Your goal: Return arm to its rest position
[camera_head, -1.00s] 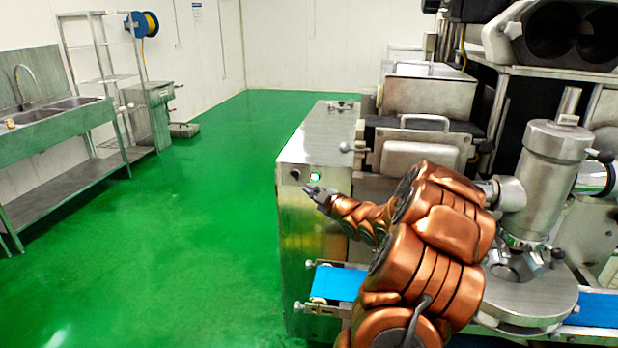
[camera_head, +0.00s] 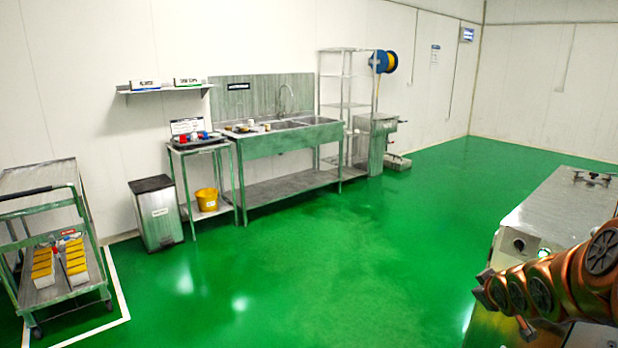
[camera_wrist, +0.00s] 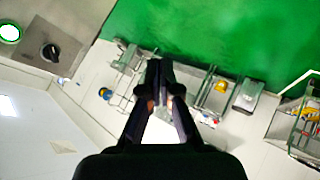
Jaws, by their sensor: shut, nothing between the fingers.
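My gripper (camera_wrist: 160,78) shows in the wrist view with its two dark fingers together and nothing between them. It touches nothing that I can see. In the head view my copper arm is at the lower right, in front of the steel machine cabinet (camera_head: 560,208). My gripper's fingers cannot be made out clearly there. The cabinet's front has a black knob (camera_head: 519,244) and a lit green button (camera_head: 543,252). In the wrist view the knob (camera_wrist: 50,52) and the lit button (camera_wrist: 10,32) are at the upper left, apart from my gripper.
Green floor (camera_head: 290,280) is clear between the cabinet and the wall. A steel sink (camera_head: 290,140), a small table (camera_head: 228,180), a bin (camera_head: 156,213) and a shelf rack (camera_head: 345,85) stand along the wall. A trolley (camera_head: 40,195) stands at the left.

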